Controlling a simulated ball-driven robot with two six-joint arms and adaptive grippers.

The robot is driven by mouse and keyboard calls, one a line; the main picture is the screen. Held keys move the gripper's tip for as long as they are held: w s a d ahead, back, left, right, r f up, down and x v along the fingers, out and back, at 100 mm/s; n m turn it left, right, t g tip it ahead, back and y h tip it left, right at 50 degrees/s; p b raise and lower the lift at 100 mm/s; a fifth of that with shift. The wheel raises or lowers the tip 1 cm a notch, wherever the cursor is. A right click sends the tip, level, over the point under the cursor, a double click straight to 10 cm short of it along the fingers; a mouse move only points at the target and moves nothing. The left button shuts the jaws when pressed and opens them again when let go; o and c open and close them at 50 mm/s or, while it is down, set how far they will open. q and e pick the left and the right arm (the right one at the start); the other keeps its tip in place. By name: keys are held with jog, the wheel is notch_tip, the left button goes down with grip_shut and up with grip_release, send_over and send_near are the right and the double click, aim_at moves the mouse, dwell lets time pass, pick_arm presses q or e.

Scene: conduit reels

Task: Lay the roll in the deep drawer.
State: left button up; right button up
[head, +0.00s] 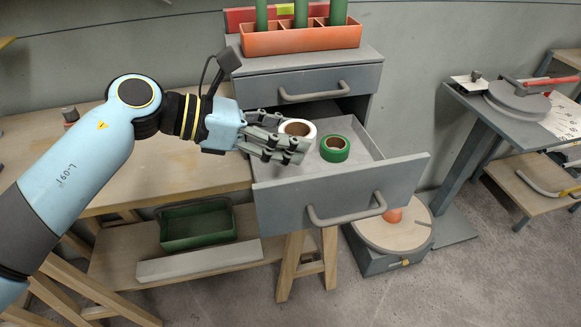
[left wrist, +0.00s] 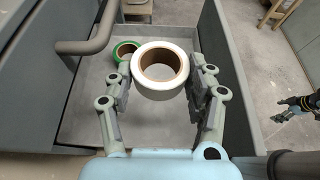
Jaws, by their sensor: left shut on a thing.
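A white roll (head: 297,129) with a brown core is held between the fingers of my left gripper (head: 287,146). In the left wrist view the roll (left wrist: 160,88) sits between both fingers (left wrist: 160,92), its open core facing the camera. The gripper is over the open deep drawer (head: 340,200); the drawer's grey floor shows below the roll in the left wrist view. A green roll (head: 335,148) with a brown core lies in the drawer, to the right of the gripper. My right gripper shows at the right edge of the left wrist view (left wrist: 300,103), small and unclear.
A shut upper drawer (head: 315,90) with a bar handle is above the open one. An orange holder with green tubes (head: 302,38) stands on top. A wooden bench (head: 190,165) is at left, a round turntable (head: 392,232) below right.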

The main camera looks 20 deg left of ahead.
aim_at(285, 175)
pick_arm(q)
notch_tip(285, 175, down, 4)
jog(key=shift+r, duration=0.15)
jog(key=shift+f+b, duration=0.35)
jog(key=shift+f, duration=1.55)
pick_arm(e)
jog(key=shift+d+f, duration=0.35)
jog(key=shift+d, duration=0.15)
pick_arm(q)
jog(key=shift+f+b, duration=0.55)
jog(key=shift+b, duration=0.05)
pick_arm(e)
jog(key=shift+s+f, duration=0.1)
jog(key=shift+f, duration=0.5)
pick_arm(q)
jog(key=shift+s+f, duration=0.1)
pick_arm(e)
jog(key=shift+f, duration=0.1)
